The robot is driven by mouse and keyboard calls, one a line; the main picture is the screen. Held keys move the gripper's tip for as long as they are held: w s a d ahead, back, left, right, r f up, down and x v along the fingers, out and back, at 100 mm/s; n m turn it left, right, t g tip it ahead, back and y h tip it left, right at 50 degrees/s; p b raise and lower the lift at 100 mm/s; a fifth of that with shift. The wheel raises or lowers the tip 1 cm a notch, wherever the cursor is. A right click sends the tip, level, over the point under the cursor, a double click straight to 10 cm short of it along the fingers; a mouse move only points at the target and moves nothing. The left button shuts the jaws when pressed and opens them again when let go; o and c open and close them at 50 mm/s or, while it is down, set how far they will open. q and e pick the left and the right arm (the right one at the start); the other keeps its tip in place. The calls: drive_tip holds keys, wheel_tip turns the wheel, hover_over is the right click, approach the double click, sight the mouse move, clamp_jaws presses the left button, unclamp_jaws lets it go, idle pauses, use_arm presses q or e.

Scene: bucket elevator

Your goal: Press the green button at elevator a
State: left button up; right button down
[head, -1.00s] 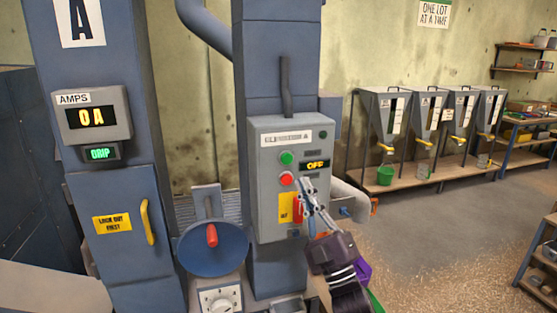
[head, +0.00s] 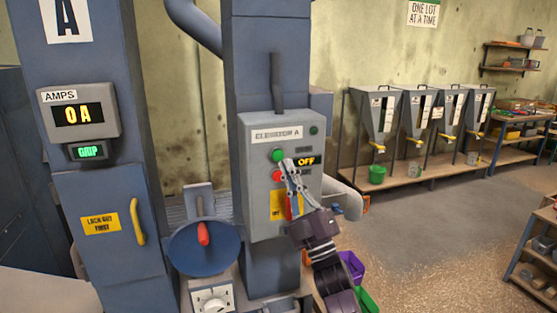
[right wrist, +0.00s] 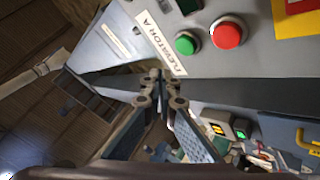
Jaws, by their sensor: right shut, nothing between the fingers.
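The green button (head: 278,155) is on the grey control box (head: 256,215) labelled "Elevator A", directly above the red button (head: 277,175). An amber "OFF" display (head: 306,161) is to their right. My right gripper (head: 287,164) is shut and empty, its tips in front of the panel just below and right of the green button. In the right wrist view the green button (right wrist: 186,43) and red button (right wrist: 228,33) are in full view, and the shut fingertips (right wrist: 160,84) appear apart from the green button. I cannot tell the remaining gap. My left gripper is out of view.
A blue column with an amps meter (head: 79,115) reading 0 A stands left. A blue disc with a red handle (head: 203,234) is low beside the box. A grey pipe (head: 345,200) sticks out right. Hoppers (head: 376,120) line the back wall; open floor (head: 430,220) lies right.

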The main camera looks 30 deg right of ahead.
sight(278, 155)
drive_tip(key=shift+w+d+b, duration=0.2)
drive_tip(key=shift+w+b, duration=0.1)
drive_tip(key=shift+w, duration=0.55)
drive_tip(key=shift+w+d+b, duration=0.2)
drive_tip(key=shift+w+b, duration=0.1)
drive_tip(key=shift+w, duration=0.5)
drive_tip(key=shift+w, duration=0.15)
drive_tip(key=shift+w+d, duration=0.1)
drive_tip(key=shift+w, duration=0.15)
drive_tip(key=shift+w+d+b, duration=0.15)
drive_tip(key=shift+w+b, duration=0.3)
drive_tip(key=shift+b, duration=0.15)
idle(0.7)
drive_tip(key=shift+s, duration=0.1)
idle(0.3)
drive_tip(key=shift+s+a+p, duration=0.2)
drive_tip(key=shift+s+p, duration=0.1)
drive_tip(key=shift+s, duration=0.45)
